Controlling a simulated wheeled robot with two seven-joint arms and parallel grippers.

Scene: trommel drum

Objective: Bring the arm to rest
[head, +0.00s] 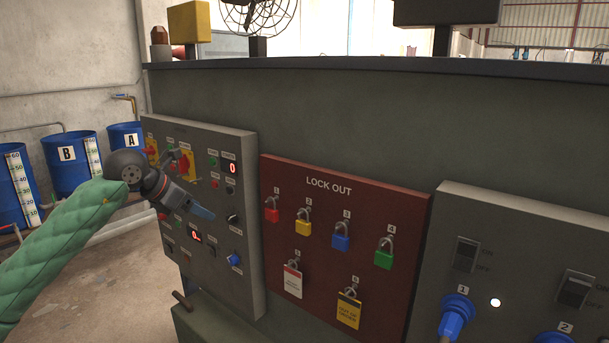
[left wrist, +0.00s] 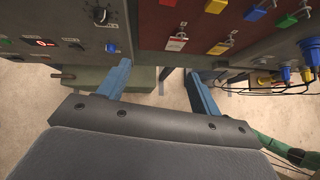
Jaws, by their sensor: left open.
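My left gripper (head: 202,212) is in front of the grey control panel (head: 246,150) at the left in the head view. In the left wrist view its two blue fingers stand wide apart with nothing between them, so the left gripper (left wrist: 160,88) is open and empty. My left arm (head: 62,240), in a green quilted sleeve, reaches in from the left. The control panel carries knobs, buttons and red displays, and part of it is hidden behind the gripper. Whether a finger touches the panel cannot be told. My right gripper is not in view.
A red lockout board (head: 335,205) with several padlocks and tags is right of the control panel. A grey switch panel (head: 530,250) with blue plugs (head: 455,315) is at the right. Blue drums (head: 70,160) stand at the far left. Open floor (head: 115,265) shows beside the cabinet.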

